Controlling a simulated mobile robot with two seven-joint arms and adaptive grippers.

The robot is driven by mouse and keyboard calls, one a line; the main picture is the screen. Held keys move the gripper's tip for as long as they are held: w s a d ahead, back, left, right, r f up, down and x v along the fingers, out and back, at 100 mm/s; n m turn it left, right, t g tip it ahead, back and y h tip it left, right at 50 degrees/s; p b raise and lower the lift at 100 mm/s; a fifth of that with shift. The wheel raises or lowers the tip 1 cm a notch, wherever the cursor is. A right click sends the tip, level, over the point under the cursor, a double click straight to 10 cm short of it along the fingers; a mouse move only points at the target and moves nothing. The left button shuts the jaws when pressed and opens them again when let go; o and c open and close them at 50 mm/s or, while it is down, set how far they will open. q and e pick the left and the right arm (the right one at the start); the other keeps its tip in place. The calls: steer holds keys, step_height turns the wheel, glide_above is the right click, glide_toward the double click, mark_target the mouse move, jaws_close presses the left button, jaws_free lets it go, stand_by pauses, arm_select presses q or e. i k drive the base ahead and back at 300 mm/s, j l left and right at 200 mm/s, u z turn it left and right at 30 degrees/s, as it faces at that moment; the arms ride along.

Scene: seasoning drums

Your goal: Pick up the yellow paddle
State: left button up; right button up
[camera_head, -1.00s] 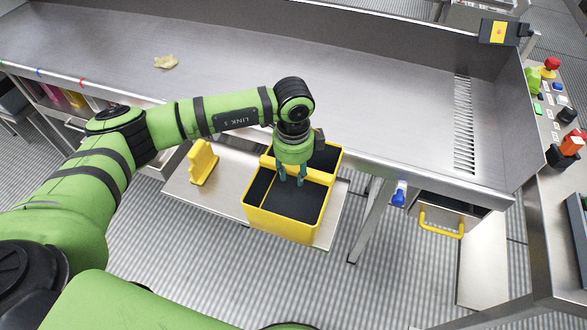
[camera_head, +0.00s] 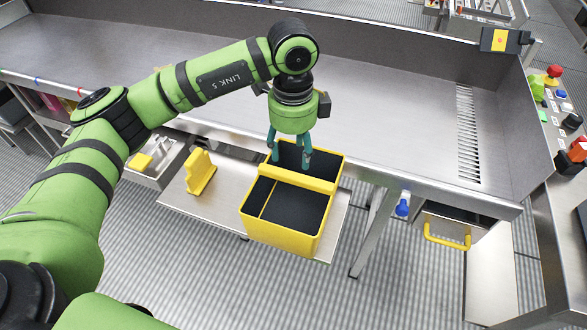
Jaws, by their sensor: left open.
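An upright yellow piece (camera_head: 200,174) with a stepped top stands on the low metal shelf, left of the yellow caddy (camera_head: 280,240). I cannot tell for sure which of these is the paddle. My left gripper (camera_head: 291,157) points down over the rear compartment of the caddy, with its two teal fingers apart and nothing between them. It is to the right of both yellow pieces. The front compartments of the caddy look dark and empty. My right gripper is not in view.
The low shelf (camera_head: 225,208) holds the caddy under the edge of the long steel table (camera_head: 400,110). A drawer with a yellow handle (camera_head: 447,237) is at the right. A control panel with a red button (camera_head: 553,71) stands at the far right.

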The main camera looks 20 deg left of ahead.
mark_target(199, 168)
steer(key=u, duration=1.35)
